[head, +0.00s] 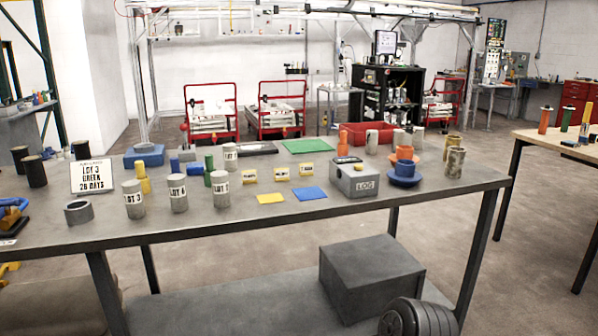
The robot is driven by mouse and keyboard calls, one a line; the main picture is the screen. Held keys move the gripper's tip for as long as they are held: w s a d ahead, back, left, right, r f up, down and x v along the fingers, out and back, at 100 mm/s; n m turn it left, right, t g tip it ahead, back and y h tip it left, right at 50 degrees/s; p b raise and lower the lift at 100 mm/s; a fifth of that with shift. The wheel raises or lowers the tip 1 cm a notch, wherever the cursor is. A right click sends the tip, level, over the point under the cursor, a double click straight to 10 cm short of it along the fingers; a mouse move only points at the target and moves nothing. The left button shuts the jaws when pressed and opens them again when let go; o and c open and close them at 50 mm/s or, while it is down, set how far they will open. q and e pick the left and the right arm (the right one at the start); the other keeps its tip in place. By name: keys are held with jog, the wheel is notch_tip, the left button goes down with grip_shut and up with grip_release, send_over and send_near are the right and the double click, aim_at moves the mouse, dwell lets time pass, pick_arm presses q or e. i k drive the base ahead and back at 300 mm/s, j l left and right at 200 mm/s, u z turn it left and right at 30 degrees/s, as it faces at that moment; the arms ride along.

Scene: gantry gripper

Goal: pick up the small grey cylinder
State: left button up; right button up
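Several grey cylinders stand upright on the grey table (240,222). Those with white labels include a LOT 3 cylinder (134,199), a LOT 4 cylinder (178,194), another labelled cylinder (220,189) and one further back (231,157). A short, hollow grey ring (79,212) sits at the front left. Plain grey cylinders (372,142) stand near the red tray at the back right. I cannot tell which of these the small grey cylinder is. Neither of my grippers shows in the head view.
Yellow (142,178) and green (209,170) parts stand among the cylinders. A grey LOG box (355,178), blue saucer with orange parts (404,172), red tray (352,132) and mottled cylinders (455,162) are at the right. The front table strip is mostly clear.

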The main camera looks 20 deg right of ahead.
aim_at(132, 189)
jog(key=i+j+z, duration=0.3)
jog(key=i, duration=0.2)
jog(key=i+j+z, duration=0.35)
jog(key=i, duration=0.15)
jog(key=l, duration=0.1)
